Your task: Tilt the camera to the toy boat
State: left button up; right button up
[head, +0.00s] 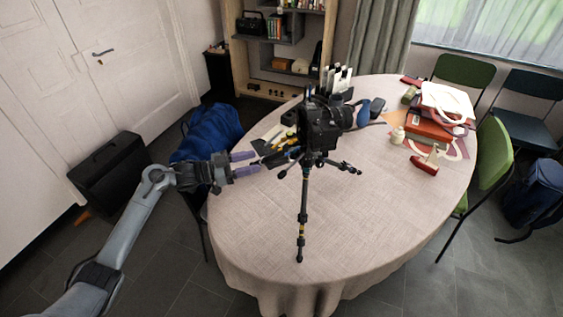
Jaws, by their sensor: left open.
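A black camera (322,124) sits on a small tripod (303,205) standing on the table. Its lens points to the right. A dark pan handle (278,157) sticks out from the tripod head to the left. My left gripper (246,164) comes in from the left with its purple-tipped fingers apart, close to the end of the handle. I cannot tell whether a finger touches it. A small red and cream object (427,162), which looks like the toy boat, lies on the right part of the table. My right gripper is out of view.
The oval table (350,220) has a pale cloth, bare at the front. A red box with a white bag (440,110) and other small items crowd its back right. Yellow and dark items lie behind the handle. A blue bag (208,132) and chairs (490,160) stand around.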

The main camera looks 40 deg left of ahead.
aim_at(281, 155)
pick_arm(q)
jog(key=b+x, duration=0.1)
jog(key=x, duration=0.9)
jog(key=shift+w+d+b, duration=0.15)
jog(key=shift+b, duration=0.15)
jog(key=shift+c, duration=0.5)
grip_shut()
